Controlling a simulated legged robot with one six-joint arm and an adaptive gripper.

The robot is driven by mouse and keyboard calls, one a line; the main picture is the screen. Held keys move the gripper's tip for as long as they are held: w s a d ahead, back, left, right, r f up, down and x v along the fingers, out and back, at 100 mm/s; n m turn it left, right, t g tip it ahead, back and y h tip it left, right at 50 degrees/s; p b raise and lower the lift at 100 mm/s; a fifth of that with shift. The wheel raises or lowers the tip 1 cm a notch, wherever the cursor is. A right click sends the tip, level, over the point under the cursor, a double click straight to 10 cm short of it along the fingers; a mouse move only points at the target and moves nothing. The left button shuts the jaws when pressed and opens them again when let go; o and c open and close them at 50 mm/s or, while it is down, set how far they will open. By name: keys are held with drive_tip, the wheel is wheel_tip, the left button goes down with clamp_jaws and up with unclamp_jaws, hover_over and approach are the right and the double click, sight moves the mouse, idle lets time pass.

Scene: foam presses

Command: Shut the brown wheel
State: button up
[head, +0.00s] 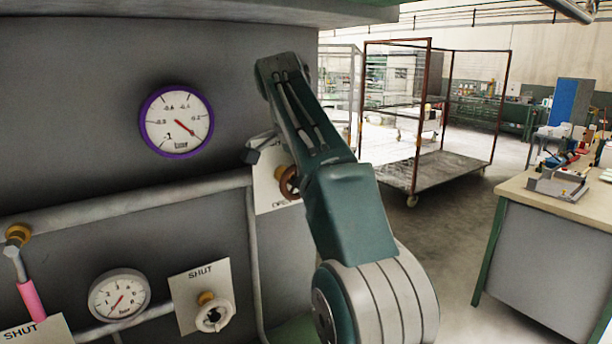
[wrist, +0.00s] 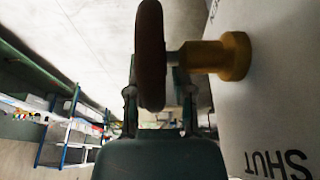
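The brown wheel (head: 289,183) is on a white plate (head: 268,196) on the grey cabinet. My arm partly hides it in the head view. Lettering that seems to start "OPE" shows at the plate's lower edge. In the wrist view the brown wheel (wrist: 150,55) is seen edge-on, on a brass stem (wrist: 218,57) from the plate, where "SHUT" reads upside down. My gripper (wrist: 160,105) is open, with one finger on each side of the wheel's rim line. I cannot tell whether the fingers touch it. In the head view the fingers are mostly hidden.
A purple-rimmed gauge (head: 177,121) is left of the wheel. Below are a white gauge (head: 119,294), a white wheel (head: 214,315) on a "SHUT" plate, and a pink handle (head: 32,301). Pipes (head: 130,204) run along the cabinet. A workbench (head: 545,240) stands right; floor between is clear.

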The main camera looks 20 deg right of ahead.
drive_tip(key=shift+r, duration=0.1)
drive_tip(key=shift+a+r, duration=0.1)
idle(0.4)
drive_tip(key=shift+s, duration=0.1)
